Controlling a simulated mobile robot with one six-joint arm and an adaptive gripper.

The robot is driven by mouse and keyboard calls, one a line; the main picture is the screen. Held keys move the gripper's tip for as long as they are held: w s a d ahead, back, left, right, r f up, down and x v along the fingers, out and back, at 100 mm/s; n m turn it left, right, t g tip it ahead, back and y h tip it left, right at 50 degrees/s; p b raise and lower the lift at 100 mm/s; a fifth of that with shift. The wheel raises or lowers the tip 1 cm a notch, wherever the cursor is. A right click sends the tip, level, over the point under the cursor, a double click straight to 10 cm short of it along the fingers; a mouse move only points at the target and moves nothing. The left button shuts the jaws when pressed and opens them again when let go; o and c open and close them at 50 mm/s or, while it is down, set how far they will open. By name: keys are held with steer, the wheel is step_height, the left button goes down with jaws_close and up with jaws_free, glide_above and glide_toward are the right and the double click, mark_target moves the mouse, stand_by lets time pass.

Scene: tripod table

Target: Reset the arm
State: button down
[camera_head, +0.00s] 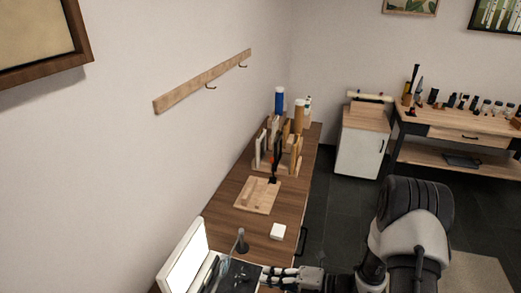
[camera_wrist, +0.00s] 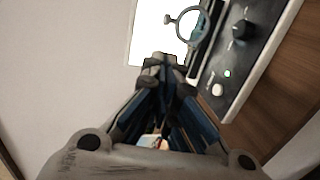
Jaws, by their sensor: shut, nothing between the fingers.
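My gripper (camera_head: 270,271) reaches in from the right at the bottom of the head view, beside a device on the near end of the long wooden table (camera_head: 228,206). In the wrist view my gripper (camera_wrist: 163,65) is shut and nothing shows between its fingertips. The fingertips point toward the device's bright white panel (camera_wrist: 150,40) and ring (camera_wrist: 188,22). The device's dark control panel (camera_wrist: 240,50), with knobs and a small green light, lies to the right. I cannot tell whether the fingertips touch anything.
A hook rail (camera_head: 205,80) is on the left wall. A white cabinet (camera_head: 360,148) and a workbench (camera_head: 455,124) stand at the back right.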

steer(key=s+a+r+n+g+h+b, duration=0.1)
steer(key=s+r+n+g+h, duration=0.15)
steer(key=s+r+n, duration=0.5)
steer(key=s+a+r+n+g+h, duration=0.15)
steer(key=s+r+n+g, duration=0.25)
steer(key=r+n, duration=0.6)
steer(key=s+d+r+n+t+h, duration=0.2)
steer(key=s+d+n+h, duration=0.1)
steer(key=n, duration=0.4)
steer(key=s+d+r+n+t+h+b, duration=0.1)
steer(key=s+d+r+n+t+h, duration=0.1)
steer(key=d+n, duration=0.4)
steer(key=s+d+r+n+t+h+b, duration=0.1)
steer(key=s+d+n+h, duration=0.3)
steer(key=n, duration=0.5)
steer(key=shift+s+d+r+t+h, duration=0.35)
steer(key=shift+r+t+h, duration=0.25)
steer(key=shift+h, duration=0.2)
